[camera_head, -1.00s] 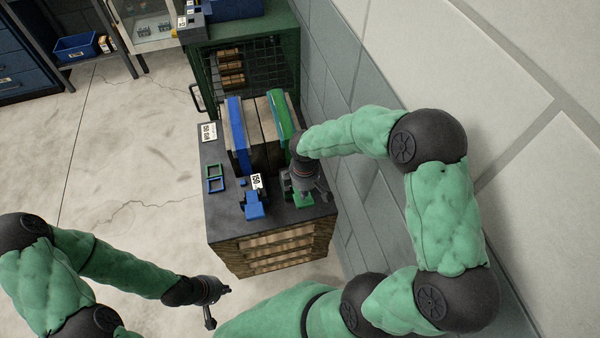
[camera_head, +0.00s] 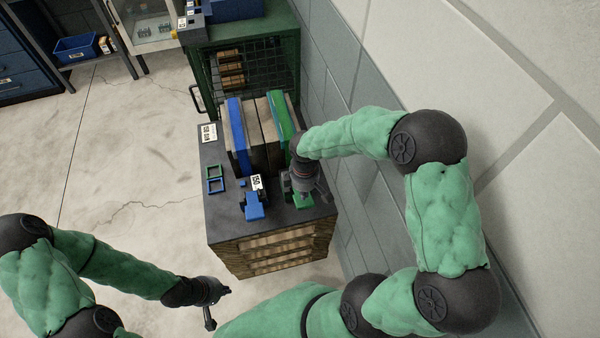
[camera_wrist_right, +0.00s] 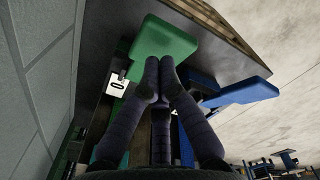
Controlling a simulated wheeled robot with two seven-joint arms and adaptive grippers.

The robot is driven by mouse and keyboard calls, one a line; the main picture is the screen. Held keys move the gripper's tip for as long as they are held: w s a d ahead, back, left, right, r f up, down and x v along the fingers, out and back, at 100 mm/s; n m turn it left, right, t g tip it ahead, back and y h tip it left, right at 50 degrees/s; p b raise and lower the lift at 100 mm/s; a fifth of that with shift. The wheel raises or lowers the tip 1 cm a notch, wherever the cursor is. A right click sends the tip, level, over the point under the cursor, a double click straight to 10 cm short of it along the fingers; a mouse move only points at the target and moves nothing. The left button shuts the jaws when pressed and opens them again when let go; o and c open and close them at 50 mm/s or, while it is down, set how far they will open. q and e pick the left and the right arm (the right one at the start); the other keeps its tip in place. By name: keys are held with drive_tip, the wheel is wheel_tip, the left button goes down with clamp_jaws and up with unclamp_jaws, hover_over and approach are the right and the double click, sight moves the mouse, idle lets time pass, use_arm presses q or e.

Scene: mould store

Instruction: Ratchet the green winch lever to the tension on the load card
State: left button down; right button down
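The green winch lever (camera_wrist_right: 165,40) is a broad green paddle in the right wrist view; in the head view its green end (camera_head: 303,201) shows below my right gripper. My right gripper (camera_wrist_right: 160,70) has its fingertips close together at the lever's narrow part; I cannot tell whether they touch it. A white tag reading 0 (camera_wrist_right: 117,86) sits beside the green winch. The load card (camera_head: 208,133) lies at the table's back left, its small print unclear. The blue winch (camera_head: 254,205) has a tag reading 150 (camera_head: 257,182). My left gripper (camera_head: 218,307) is empty, fingers apart, over the floor.
The winches stand on a dark-topped cabinet (camera_head: 222,226). Blue and green straps (camera_head: 281,118) run over a wooden block (camera_head: 256,135). A wall (camera_head: 345,150) is close on the right. The floor at left is clear.

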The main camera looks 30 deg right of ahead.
sight(304, 202)
drive_tip(key=shift+f, duration=0.1)
drive_tip(key=shift+f+b, duration=2.3)
drive_tip(key=shift+f, duration=0.85)
drive_tip(key=shift+r, duration=0.1)
drive_tip(key=shift+r+p, duration=2.75)
drive_tip(key=shift+r, duration=0.45)
drive_tip(key=shift+f, duration=0.1)
